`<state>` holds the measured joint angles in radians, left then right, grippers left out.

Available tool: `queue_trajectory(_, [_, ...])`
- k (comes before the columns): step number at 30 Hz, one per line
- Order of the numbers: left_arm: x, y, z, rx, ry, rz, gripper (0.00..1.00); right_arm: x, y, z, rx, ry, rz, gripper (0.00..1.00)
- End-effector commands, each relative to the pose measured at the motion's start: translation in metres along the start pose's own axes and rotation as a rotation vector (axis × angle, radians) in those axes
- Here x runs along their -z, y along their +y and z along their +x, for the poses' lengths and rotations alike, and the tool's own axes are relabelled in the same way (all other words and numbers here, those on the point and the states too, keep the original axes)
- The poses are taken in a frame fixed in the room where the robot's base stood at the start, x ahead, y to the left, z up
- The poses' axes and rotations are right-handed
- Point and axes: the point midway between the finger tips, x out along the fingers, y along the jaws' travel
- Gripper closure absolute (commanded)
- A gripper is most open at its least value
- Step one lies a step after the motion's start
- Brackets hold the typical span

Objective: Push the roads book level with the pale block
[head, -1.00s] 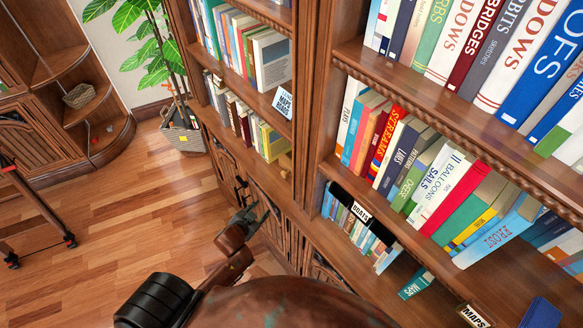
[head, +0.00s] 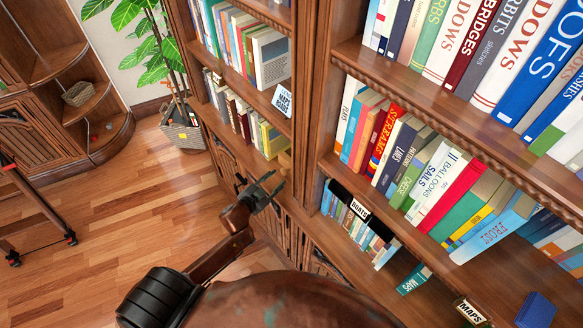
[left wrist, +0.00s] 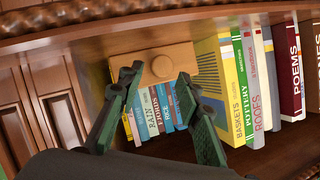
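My left gripper (head: 268,188) is in front of the lower left shelf in the head view. In the left wrist view its two dark green fingers (left wrist: 158,108) are spread apart with nothing held between them. The pale block (left wrist: 165,66), a tan wooden piece with a round knob, shows just beyond the fingertips. In the head view it is a small tan patch (head: 286,159) at the shelf's right end. Several narrow books (left wrist: 160,108) show between the fingers below the block. Their titles are mostly too small to read, so I cannot tell which is the roads book. My right gripper is not in view.
Yellow and white books (left wrist: 235,90) stand right of the block in the left wrist view. A "Maps Roads" label (head: 284,98) hangs on the shelf edge above. A plant basket (head: 182,130) stands on the floor at left. The wood floor (head: 120,200) is mostly clear.

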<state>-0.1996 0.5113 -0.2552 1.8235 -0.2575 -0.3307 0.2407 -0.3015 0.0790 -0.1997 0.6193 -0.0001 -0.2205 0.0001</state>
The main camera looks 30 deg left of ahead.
Motion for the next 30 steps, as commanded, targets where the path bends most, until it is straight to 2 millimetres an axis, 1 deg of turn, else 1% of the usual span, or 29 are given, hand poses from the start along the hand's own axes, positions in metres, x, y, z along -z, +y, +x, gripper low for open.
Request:
queue_trajectory(9, [0.000,-0.003,0.043,-0.001,-0.001,-0.002,0.68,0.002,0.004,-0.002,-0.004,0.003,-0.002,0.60])
queue_trajectory(11, [0.000,-0.002,0.049,-0.001,-0.001,-0.002,0.68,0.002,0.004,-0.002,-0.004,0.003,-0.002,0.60])
queue_trajectory(15, [0.000,-0.002,0.054,-0.001,-0.002,-0.002,0.68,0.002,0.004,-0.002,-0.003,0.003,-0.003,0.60])
queue_trajectory(20, [-0.001,-0.002,0.053,-0.001,-0.002,-0.001,0.68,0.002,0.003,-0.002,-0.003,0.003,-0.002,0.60])
queue_trajectory(30, [0.000,-0.002,0.053,-0.001,-0.002,-0.001,0.91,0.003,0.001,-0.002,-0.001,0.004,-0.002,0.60])
